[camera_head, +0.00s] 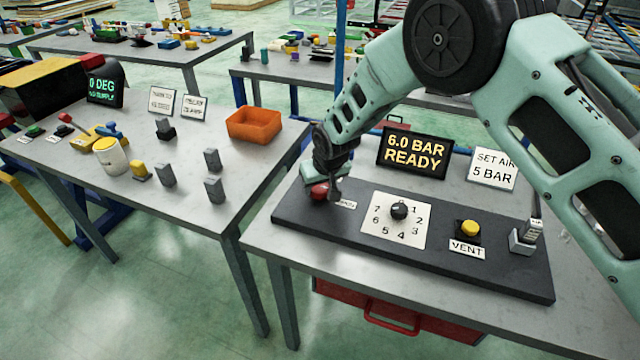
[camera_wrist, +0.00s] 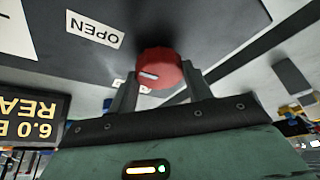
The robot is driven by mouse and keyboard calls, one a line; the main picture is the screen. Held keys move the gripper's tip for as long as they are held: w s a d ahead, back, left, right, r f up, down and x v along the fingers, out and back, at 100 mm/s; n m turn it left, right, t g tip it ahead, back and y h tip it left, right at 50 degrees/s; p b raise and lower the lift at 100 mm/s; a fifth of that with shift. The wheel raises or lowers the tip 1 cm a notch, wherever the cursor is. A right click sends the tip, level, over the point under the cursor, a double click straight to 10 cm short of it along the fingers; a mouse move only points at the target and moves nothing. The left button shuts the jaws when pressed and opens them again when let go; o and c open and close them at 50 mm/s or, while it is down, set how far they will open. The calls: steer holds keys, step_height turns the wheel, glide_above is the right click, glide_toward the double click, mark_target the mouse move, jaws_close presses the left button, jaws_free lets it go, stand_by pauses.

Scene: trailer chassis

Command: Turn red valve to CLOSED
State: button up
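The red valve (camera_wrist: 160,68) is a round red knob with a white pointer mark, seen close up in the wrist view. In the head view the red valve (camera_head: 319,191) sits at the left end of the dark panel, partly hidden by my gripper. My gripper (camera_wrist: 160,82) has one finger on each side of the knob, and both fingers appear to touch it. The white mark points left in the wrist view. The OPEN label (camera_wrist: 95,29) lies up and left of the knob there. Another label (camera_wrist: 131,86) is mostly hidden behind a finger.
The dark panel (camera_head: 400,252) also holds a numbered dial (camera_head: 399,211), a yellow VENT button (camera_head: 470,229) and a grey fixture (camera_head: 523,240). Behind it stand a "6.0 BAR READY" display (camera_head: 414,153) and a "SET AIR 5 BAR" sign (camera_head: 492,169). An orange bin (camera_head: 254,125) is on the left table.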

steer(key=shift+c, duration=0.8)
steer(key=shift+d+f+n+y+b, duration=0.15)
steer(key=shift+n+y+b, duration=0.25)
steer(key=shift+n+b, duration=0.65)
steer(key=n+g+b, duration=0.1)
steer(key=n, duration=0.2)
steer(key=n+g+y+b, duration=0.1)
steer(key=n+b, duration=0.1)
steer(key=n, duration=0.1)
steer(key=shift+w+d, duration=0.1)
steer(key=shift+w, duration=0.1)
steer(key=n+g, duration=0.1)
steer(key=n, duration=0.1)
steer(key=n+g+b, duration=0.1)
steer(key=n, duration=0.2)
steer(key=shift+w+y+b, duration=0.1)
steer(key=shift+y+b, duration=0.2)
steer(key=shift+y, duration=0.1)
steer(key=shift+w+n+g+h+b, duration=0.15)
steer(key=shift+n+g+b, duration=0.35)
steer(key=shift+n, duration=0.75)
steer(key=shift+s+n+g+h+b, duration=0.15)
steer(key=shift+n+g+b, duration=0.3)
steer(key=shift+n, duration=0.75)
steer(key=shift+w, duration=0.1)
